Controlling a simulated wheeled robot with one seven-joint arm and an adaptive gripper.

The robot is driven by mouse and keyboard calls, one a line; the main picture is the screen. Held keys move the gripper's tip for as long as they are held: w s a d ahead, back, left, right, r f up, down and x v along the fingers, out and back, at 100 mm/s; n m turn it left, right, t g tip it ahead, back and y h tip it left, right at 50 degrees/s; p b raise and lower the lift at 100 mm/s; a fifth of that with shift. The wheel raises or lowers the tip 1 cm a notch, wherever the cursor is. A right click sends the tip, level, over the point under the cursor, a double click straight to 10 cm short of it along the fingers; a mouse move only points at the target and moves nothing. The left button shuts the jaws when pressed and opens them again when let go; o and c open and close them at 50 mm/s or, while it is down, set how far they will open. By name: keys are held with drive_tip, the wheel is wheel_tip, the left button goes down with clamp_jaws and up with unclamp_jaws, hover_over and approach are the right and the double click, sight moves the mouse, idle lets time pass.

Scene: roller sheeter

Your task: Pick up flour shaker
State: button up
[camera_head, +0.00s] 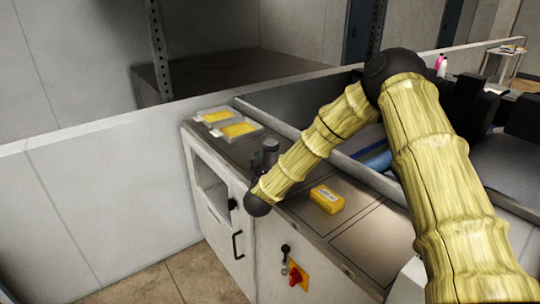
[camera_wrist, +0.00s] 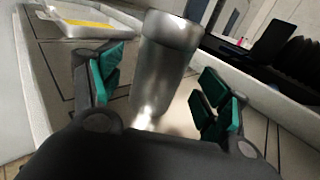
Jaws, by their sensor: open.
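The flour shaker, a shiny grey metal cylinder (camera_wrist: 165,60), stands between the two green-padded fingers of my gripper (camera_wrist: 160,90) in the wrist view. A gap shows between the shaker and the pads on both sides, so my gripper is open around it and not clamped. The shaker's lower part is partly hidden behind the dark gripper body. In the head view my arm reaches down to the metal worktop, and a small grey cylinder, seemingly the shaker (camera_head: 270,146), shows just beyond the wrist. My fingers are mostly hidden there.
Shallow trays with yellow contents (camera_head: 239,129) lie at the worktop's far left end. A yellow block (camera_head: 327,198) with a label lies on the worktop, right of my wrist. A raised machine edge (camera_head: 300,135) runs behind. A red switch (camera_head: 295,276) is on the front panel.

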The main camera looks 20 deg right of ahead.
sight(270, 159)
drive_tip(key=shift+w+d+r+p, duration=0.1)
drive_tip(key=shift+w+r+p, duration=0.25)
drive_tip(key=shift+w, duration=0.25)
drive_tip(key=shift+w+d+r+p, duration=0.15)
drive_tip(key=shift+w+d+p, duration=0.25)
drive_tip(key=shift+w, duration=0.1)
drive_tip(key=shift+w+d+f, duration=0.25)
drive_tip(key=shift+w+f, duration=0.15)
drive_tip(key=shift+w, duration=0.15)
drive_tip(key=shift+s+r, duration=0.15)
drive_tip(key=shift+r, duration=0.05)
drive_tip(key=shift+c, duration=1)
drive_tip(key=c, duration=1.1)
